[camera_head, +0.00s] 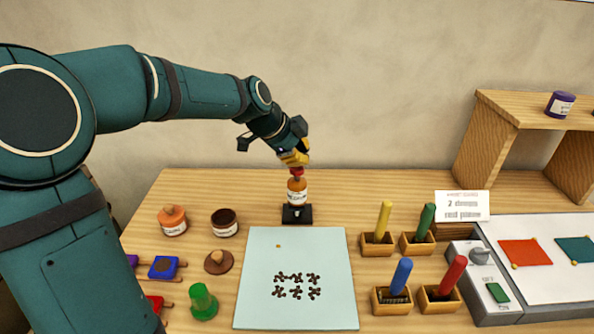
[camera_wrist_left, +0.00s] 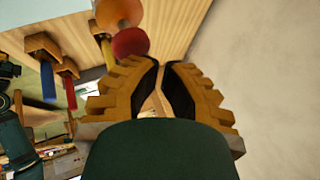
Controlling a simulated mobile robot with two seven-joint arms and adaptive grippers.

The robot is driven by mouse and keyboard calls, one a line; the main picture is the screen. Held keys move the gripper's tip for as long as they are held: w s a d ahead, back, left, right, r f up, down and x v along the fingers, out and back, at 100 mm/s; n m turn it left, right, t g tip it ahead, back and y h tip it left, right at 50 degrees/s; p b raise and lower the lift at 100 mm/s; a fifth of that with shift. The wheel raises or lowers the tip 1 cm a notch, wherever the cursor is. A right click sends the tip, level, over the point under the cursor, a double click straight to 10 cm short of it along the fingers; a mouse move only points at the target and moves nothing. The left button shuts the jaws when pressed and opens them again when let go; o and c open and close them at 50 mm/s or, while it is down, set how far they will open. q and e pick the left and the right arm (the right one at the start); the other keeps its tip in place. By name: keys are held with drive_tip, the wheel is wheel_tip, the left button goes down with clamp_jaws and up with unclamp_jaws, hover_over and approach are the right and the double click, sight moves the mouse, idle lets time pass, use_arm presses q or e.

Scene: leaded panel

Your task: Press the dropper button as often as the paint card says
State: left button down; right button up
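The dropper bottle (camera_head: 297,190), orange with a white label, stands on a small black stand (camera_head: 297,214) at the back of the table. Its red button (camera_head: 297,173) is on top; it also shows as a red ball in the left wrist view (camera_wrist_left: 130,42). My left gripper (camera_head: 296,160) has yellow fingers, just above the button. My right gripper is not in view.
A pale blue sheet (camera_head: 325,254) with brown marks and one small orange spot lies in front of the dropper. Jars (camera_head: 173,221) and stamps stand to the left. Brushes in wooden holders (camera_head: 377,246), a grey button box (camera_head: 490,297) and a shelf (camera_head: 497,112) are right.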

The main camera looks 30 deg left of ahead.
use_arm(q)
drive_tip(key=shift+f+b, duration=0.95)
drive_tip(key=shift+b, duration=0.1)
idle(1.3)
drive_tip(key=shift+r, duration=0.1)
drive_tip(key=shift+r+p, duration=0.85)
drive_tip(key=shift+r, duration=0.45)
drive_tip(key=shift+r+p, duration=1.4)
drive_tip(key=shift+r, duration=1.15)
